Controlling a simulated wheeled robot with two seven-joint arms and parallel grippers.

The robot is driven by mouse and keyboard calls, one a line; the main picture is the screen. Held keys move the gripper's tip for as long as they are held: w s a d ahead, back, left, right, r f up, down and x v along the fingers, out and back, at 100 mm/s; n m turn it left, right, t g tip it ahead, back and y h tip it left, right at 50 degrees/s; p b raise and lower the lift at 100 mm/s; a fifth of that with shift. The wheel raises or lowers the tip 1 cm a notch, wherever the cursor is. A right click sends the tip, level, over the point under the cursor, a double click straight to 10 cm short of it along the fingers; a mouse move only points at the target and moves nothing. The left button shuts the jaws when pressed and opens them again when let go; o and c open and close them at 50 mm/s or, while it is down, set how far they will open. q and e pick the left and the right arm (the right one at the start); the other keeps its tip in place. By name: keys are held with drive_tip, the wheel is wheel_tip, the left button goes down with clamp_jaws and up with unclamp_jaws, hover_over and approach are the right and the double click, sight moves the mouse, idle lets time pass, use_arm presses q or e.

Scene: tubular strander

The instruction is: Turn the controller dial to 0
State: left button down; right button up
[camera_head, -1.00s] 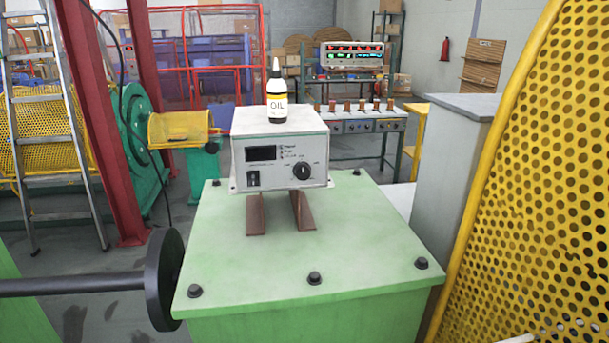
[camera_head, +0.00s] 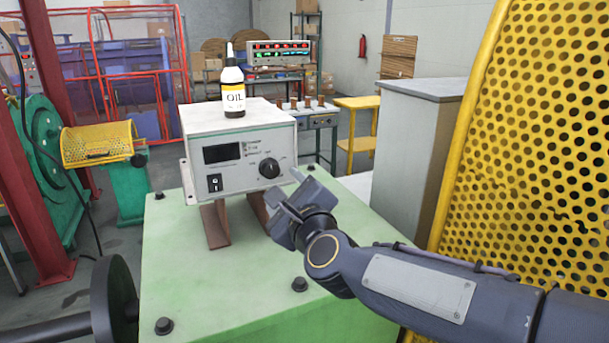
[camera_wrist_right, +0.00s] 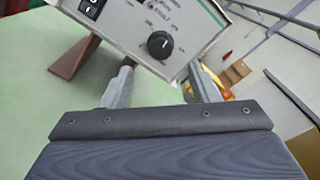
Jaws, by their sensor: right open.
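The controller (camera_head: 225,150) is a pale grey box on brown feet, with a dark display, a black switch and a black round dial (camera_head: 269,168) at the right of its front. The dial also shows in the right wrist view (camera_wrist_right: 160,44), beyond and between the fingers. The dial's marks are too small to read. My right gripper (camera_head: 290,198) is just in front of and below the dial, apart from it as far as I can see. In the right wrist view its two fingers (camera_wrist_right: 160,84) are spread and empty. My left gripper is not in view.
An oil bottle (camera_head: 233,88) stands upright on the controller. The green table (camera_head: 240,268) has bolts along its edge. A yellow perforated guard (camera_head: 545,140) and a grey cabinet (camera_head: 415,135) stand at the right. A black disc on a shaft (camera_head: 114,300) is at the lower left.

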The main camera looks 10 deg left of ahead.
sight(271, 171)
drive_tip(key=shift+m, duration=0.4)
drive_tip(key=p+x, duration=0.2)
drive_tip(key=x, duration=0.6)
drive_tip(key=shift+w+a+r, duration=0.1)
drive_tip(key=shift+a, duration=0.05)
drive_tip(key=shift+c, duration=0.2)
drive_tip(key=c, duration=0.9)
